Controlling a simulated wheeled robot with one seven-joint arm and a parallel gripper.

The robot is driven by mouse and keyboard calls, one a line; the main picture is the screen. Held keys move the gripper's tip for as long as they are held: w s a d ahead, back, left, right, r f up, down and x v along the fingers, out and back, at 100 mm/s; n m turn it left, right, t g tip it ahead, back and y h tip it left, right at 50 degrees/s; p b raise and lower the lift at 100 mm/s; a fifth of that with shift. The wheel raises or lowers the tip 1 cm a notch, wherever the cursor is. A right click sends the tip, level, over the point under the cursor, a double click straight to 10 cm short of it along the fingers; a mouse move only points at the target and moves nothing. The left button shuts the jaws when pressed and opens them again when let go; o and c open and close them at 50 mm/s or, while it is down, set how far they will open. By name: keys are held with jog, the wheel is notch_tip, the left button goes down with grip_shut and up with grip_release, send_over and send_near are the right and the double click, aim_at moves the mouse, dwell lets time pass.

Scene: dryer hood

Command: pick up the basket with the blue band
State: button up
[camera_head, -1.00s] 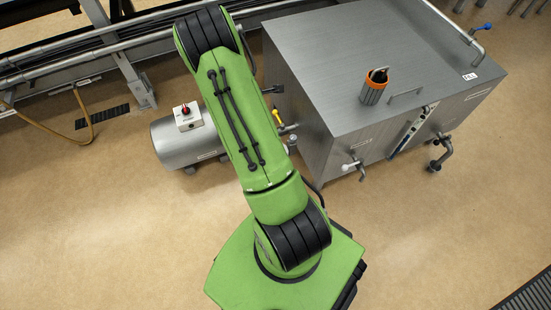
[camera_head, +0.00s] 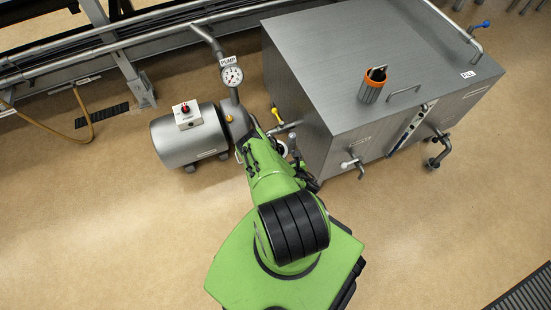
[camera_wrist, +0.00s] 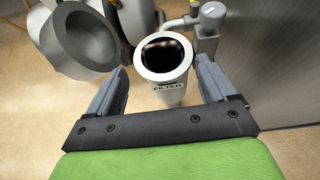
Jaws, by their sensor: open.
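No basket with a blue band shows in either view. A basket with an orange band (camera_head: 371,88) and a dark top with a handle stands on the grey tank's lid. In the wrist view a pale round housing marked FILTER (camera_wrist: 167,88) stands open at the top, its inside dark; I cannot tell what is in it. My gripper (camera_wrist: 158,72) is open, one finger on each side of the housing in the picture, with nothing held. Whether the fingers touch it is unclear.
The steel tank (camera_head: 345,45) is right of my arm, with a valve and pipes on its front. A pump (camera_head: 190,138) with a gauge (camera_head: 231,76) stands to the left. Pipes run along the back. Open floor lies left and front.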

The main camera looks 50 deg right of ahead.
jog(key=b+x, duration=0.2)
jog(key=x, duration=0.7)
jog(key=c, duration=1.2)
jog(key=shift+r, duration=0.1)
jog(key=shift+c, duration=0.2)
